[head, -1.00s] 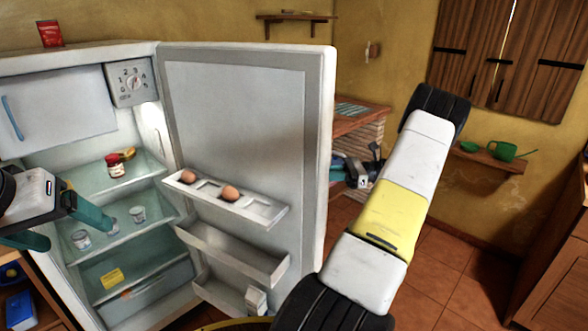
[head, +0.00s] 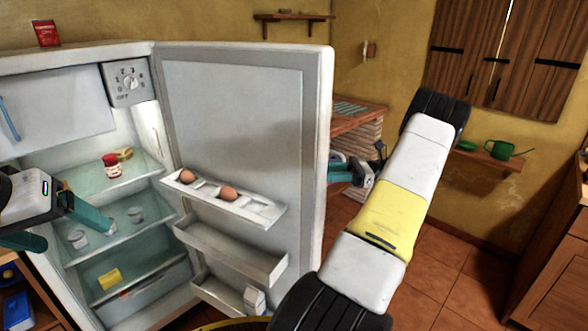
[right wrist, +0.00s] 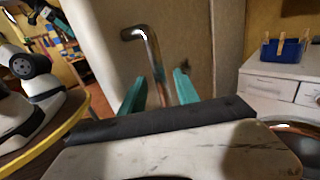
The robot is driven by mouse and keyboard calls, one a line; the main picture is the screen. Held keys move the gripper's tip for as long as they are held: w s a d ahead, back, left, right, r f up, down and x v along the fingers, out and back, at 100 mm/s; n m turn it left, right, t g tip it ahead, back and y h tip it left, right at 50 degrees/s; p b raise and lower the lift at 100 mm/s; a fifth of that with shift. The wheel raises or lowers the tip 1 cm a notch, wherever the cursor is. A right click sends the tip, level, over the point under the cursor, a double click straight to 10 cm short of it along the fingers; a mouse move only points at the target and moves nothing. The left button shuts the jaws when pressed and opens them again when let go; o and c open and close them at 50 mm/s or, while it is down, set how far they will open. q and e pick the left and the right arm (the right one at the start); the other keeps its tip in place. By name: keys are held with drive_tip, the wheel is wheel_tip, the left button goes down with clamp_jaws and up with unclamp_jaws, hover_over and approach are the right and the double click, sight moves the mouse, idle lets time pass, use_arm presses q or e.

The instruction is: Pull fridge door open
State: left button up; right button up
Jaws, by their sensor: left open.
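The white fridge door (head: 240,110) stands wide open, its inner side with shelves facing me. The fridge body (head: 60,62) is at the left, its lit interior in view. In the right wrist view, the bent metal handle (right wrist: 151,50) runs between the two teal fingers of my right gripper (right wrist: 159,80). These fingers stand apart on either side of the bar; firm contact is not visible. In the head view, this gripper (head: 342,172) shows partly past the door's right edge, the handle hidden behind the door. My left gripper (head: 78,236) is open and empty before the fridge opening.
Eggs (head: 229,193) sit in the door's upper shelf. A red-lidded jar (head: 112,168) and small cups stand on the fridge shelves. A wooden cabinet (head: 553,240) stands at the right. Tiled floor (head: 450,270) is clear between it and my right arm.

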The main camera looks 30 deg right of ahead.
drive_tip(key=v, duration=0.5)
drive_tip(key=shift+d, duration=0.15)
drive_tip(key=shift+s, duration=0.15)
